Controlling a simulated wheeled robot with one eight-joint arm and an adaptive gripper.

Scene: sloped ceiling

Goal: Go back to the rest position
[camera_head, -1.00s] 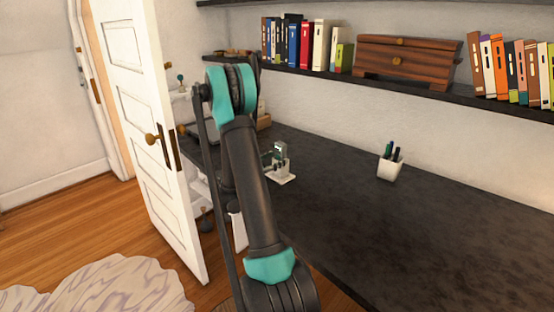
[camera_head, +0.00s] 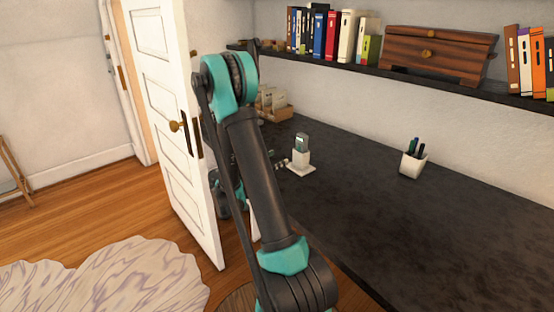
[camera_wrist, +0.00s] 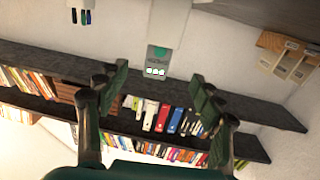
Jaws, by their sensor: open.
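My gripper (camera_wrist: 158,76) is open in the wrist view, its two dark fingers apart with nothing held between them. A grey-green handset (camera_head: 302,142) stands upright in a white stand (camera_head: 302,168) on the dark desk (camera_head: 400,225). The handset also shows in the wrist view (camera_wrist: 158,55), upside down, beyond the gap between the fingertips. In the head view my arm hides most of the gripper; its tips show just left of the stand, apart from the handset.
A white pen cup (camera_head: 413,163) stands on the desk to the right. A shelf (camera_head: 460,92) above holds books and a wooden box (camera_head: 440,54). An open white door (camera_head: 170,130) is close on the left. A pale rug (camera_head: 105,280) lies on the wood floor.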

